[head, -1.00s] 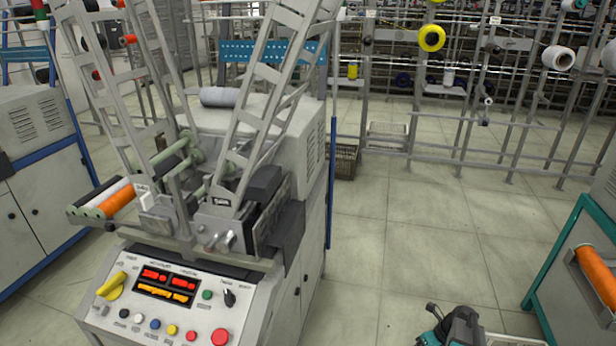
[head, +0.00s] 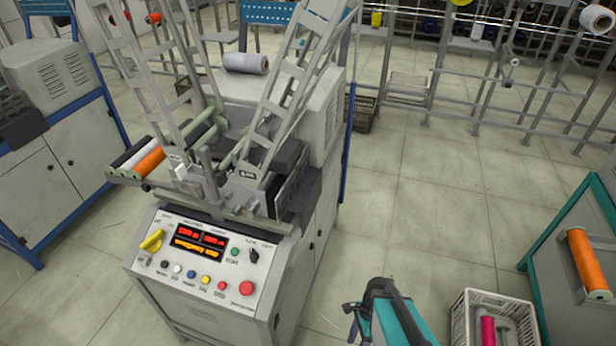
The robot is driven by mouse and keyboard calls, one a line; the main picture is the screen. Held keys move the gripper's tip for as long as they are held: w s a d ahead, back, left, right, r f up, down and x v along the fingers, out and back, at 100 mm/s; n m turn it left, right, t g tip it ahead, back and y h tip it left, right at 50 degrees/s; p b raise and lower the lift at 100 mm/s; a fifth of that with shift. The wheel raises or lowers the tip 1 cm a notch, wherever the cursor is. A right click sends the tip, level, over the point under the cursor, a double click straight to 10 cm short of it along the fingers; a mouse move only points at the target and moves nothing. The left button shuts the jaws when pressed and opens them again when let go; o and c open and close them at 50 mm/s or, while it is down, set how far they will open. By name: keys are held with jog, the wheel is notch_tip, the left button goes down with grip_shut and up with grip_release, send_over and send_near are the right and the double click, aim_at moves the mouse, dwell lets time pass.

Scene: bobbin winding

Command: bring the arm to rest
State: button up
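A teal and dark grey part of my arm (head: 388,312) shows at the bottom centre of the head view, cut off by the lower edge. It is over the floor, to the right of the winding machine (head: 262,292) and apart from it in the picture.
A white crate (head: 460,325) holding a pink bobbin (head: 488,331) stands at lower right. Beside it is a teal-edged cabinet (head: 540,262) with an orange bobbin (head: 588,265). Metal racks (head: 470,82) line the back. The floor (head: 400,215) between is clear.

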jog(key=s+r+n+h+p, duration=0.1)
jog(key=s+n, duration=0.3)
jog(key=n, duration=0.4)
jog(key=s+d+r+n+g+h, duration=0.1)
jog(key=s+n, duration=0.3)
jog(key=n, duration=0.5)
jog(key=shift+d+r+h+p, duration=0.25)
jog(key=shift+r+h+p, duration=0.1)
jog(key=shift+r, duration=0.1)
jog(key=shift+s, duration=0.1)
dwell(0.3)
